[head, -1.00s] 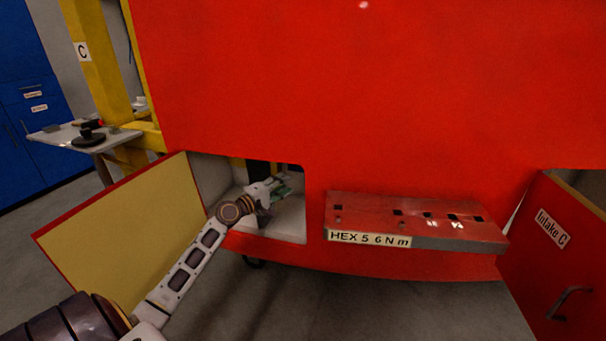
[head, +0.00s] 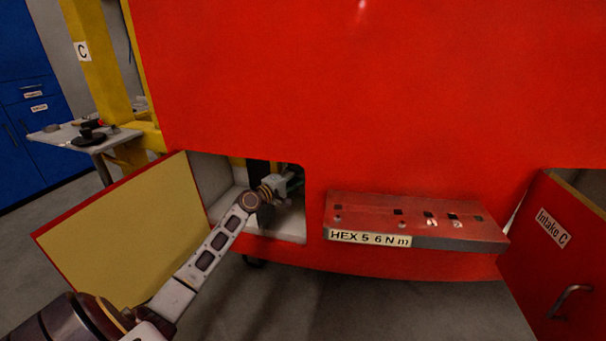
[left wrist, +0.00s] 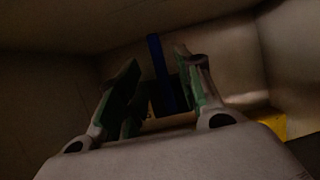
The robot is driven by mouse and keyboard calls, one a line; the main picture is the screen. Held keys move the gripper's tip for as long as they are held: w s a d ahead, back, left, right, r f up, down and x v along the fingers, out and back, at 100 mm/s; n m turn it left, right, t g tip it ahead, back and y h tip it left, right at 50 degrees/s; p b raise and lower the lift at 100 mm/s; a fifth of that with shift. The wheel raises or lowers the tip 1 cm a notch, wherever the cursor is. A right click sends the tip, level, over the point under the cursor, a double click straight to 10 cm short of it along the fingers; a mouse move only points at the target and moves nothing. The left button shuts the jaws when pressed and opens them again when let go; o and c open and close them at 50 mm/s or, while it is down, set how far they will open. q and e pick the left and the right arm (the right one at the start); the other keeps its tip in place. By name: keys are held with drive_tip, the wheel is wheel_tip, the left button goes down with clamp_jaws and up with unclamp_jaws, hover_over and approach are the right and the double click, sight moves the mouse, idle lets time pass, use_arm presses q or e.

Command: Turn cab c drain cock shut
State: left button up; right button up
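The open cab recess (head: 222,190) is in the lower front of the red cab. My left gripper (head: 293,182) is inside it, near its right wall, partly hidden by my wrist. In the left wrist view my left gripper (left wrist: 158,85) has its two greenish fingers spread apart. A narrow blue upright bar (left wrist: 157,58), which looks like the drain cock's handle, shows between the fingers in that picture. A dark block (left wrist: 172,97) is at its lower part. I cannot tell whether the fingers touch the bar. My right gripper is not in view.
A yellow-lined door (head: 120,230) hangs open left of the recess. A red ledge (head: 415,215) marked "HEX 5 6 N m" juts out to the right. An "Intake C" door (head: 560,255) stands open at far right. The recess walls (left wrist: 45,95) are close around the gripper.

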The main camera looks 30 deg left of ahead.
use_arm(q)
drive_tip(key=shift+w+d, duration=0.15)
drive_tip(key=shift+w, duration=0.75)
drive_tip(key=shift+w+d, duration=0.15)
drive_tip(key=shift+w, duration=0.7)
drive_tip(key=shift+c, duration=0.4)
clamp_jaws()
